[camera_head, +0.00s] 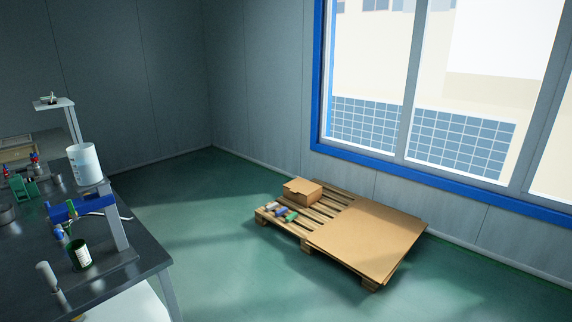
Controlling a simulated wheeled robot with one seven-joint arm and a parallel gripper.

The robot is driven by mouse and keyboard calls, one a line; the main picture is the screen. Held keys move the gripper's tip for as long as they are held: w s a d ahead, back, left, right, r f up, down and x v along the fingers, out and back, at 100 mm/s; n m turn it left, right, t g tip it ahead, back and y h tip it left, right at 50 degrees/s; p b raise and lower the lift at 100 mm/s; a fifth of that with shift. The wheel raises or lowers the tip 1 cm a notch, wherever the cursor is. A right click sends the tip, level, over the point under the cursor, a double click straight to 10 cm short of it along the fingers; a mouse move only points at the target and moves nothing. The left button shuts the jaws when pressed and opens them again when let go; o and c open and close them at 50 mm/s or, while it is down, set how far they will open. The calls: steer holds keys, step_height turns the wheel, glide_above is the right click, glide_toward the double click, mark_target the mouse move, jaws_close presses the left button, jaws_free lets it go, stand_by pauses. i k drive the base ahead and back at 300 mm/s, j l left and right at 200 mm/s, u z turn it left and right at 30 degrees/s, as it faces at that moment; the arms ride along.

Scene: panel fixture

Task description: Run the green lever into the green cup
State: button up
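A small dark green cup (82,256) with a pale label stands on the dark bench at the left of the head view. Just above it, below a blue fixture (78,208), a small piece (60,232) shows blue and green. I cannot tell whether it is the green lever. A green device (24,187) with a red-topped part beside it stands farther back on the bench. My gripper is not in view.
The dark bench (140,250) also holds a white bucket (84,164) and a grey-handled tool (48,277). A pallet with cardboard (370,240), a box (303,191) and several small coloured items lies on the open green floor. Windows line the right wall.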

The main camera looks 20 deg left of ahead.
mark_target(69, 203)
steer(key=i+j+u, duration=0.2)
steer(key=i+u, duration=0.25)
steer(key=i, duration=0.25)
steer(key=i+u, duration=0.45)
steer(key=i, duration=0.2)
steer(key=i+l+u, duration=0.45)
steer(key=i, duration=0.25)
steer(key=u, duration=0.45)
steer(key=i+u, duration=0.15)
steer(key=u, duration=0.75)
steer(key=i+l+u, duration=0.1)
steer(key=u, duration=0.3)
steer(key=l+u, duration=0.2)
steer(key=l, duration=0.25)
